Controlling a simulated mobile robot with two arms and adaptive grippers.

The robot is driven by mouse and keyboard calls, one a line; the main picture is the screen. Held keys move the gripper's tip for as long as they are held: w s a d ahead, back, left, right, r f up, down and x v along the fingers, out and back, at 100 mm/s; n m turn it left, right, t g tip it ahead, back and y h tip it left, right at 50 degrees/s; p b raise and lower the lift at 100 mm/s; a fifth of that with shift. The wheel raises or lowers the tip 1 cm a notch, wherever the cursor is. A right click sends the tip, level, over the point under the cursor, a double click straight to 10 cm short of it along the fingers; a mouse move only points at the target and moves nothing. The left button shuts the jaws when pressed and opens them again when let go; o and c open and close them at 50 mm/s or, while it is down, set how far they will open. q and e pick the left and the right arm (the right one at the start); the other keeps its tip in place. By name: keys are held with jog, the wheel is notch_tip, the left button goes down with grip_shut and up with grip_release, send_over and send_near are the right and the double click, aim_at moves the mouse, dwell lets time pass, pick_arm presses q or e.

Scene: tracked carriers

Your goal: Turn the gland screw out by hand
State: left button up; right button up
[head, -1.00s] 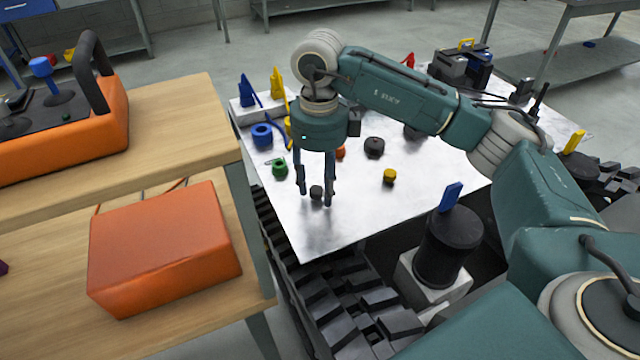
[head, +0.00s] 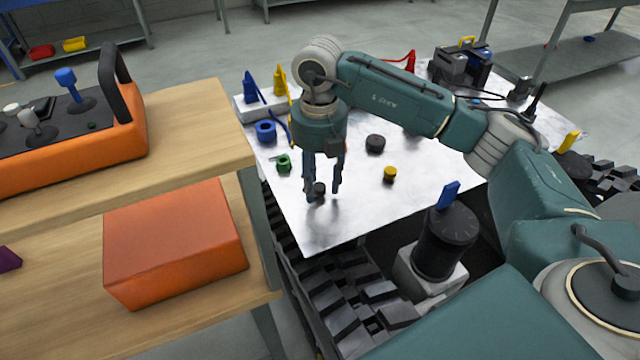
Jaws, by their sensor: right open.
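My right gripper (head: 322,196) points straight down over the silver plate (head: 345,225). Its two fingers are apart, on either side of a small dark knob (head: 319,189) on the plate. The knob may be the gland screw; I cannot tell for sure. Part of it is hidden by the fingers, and I cannot tell whether they touch it. My left gripper is not in view.
Around the gripper on the plate are a blue ring (head: 265,131), a green fitting (head: 283,162), a black cap (head: 375,143) and a yellow cap (head: 389,174). A black cylinder (head: 445,240) stands front right. A wooden bench (head: 195,130) borders the left.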

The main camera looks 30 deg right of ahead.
jog(key=c, duration=1)
jog(key=shift+o, duration=0.2)
jog(key=n+b, duration=0.1)
jog(key=n, duration=0.4)
jog(key=n+b, duration=0.1)
jog(key=n, duration=0.3)
jog(key=shift+n, duration=0.4)
